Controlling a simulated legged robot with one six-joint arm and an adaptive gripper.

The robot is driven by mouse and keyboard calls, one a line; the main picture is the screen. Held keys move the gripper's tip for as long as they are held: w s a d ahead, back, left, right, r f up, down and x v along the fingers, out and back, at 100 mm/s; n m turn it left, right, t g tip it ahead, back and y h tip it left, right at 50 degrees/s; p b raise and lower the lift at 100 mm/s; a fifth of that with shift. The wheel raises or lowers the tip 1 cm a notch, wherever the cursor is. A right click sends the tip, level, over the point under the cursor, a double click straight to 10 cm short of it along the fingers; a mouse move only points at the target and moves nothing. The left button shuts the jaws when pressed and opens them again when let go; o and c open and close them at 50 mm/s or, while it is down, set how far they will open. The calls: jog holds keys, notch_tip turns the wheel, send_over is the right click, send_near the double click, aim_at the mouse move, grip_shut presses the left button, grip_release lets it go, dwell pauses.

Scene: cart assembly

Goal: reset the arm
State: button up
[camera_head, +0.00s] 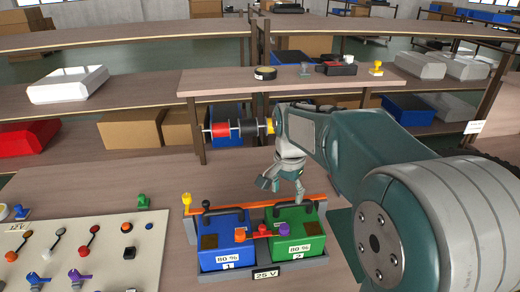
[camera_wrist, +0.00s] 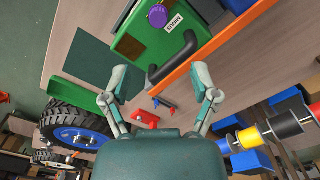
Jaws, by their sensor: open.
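My gripper (camera_head: 283,180) is open and empty. In the head view it hangs from my arm, pointing down over the back of the green battery box. In the wrist view its two fingers (camera_wrist: 159,98) are spread wide, with the table between them. The green battery box (camera_head: 309,226), marked 80 % and 2, stands in a tray beside the blue battery box (camera_head: 212,255), marked 80 % and 1. The green box also shows in the wrist view (camera_wrist: 130,47), with its black handle beyond the fingers. No object is between the fingertips.
A control panel (camera_head: 60,245) with levers is at the left. An orange bar (camera_head: 255,208) runs behind the boxes. Coloured spools (camera_head: 222,131) stick out from the rack, left of my arm. A shelf (camera_head: 225,82) crosses behind. A wheel (camera_wrist: 75,125) shows at lower left in the wrist view.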

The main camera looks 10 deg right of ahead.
jog(key=s+r+n+t, duration=0.3)
jog(key=s+n, duration=0.6)
jog(key=s, duration=1.2)
jog(key=t, duration=0.2)
jog(key=shift+s+t, duration=0.2)
jog(key=shift+t, duration=0.1)
jog(key=shift+d, duration=0.1)
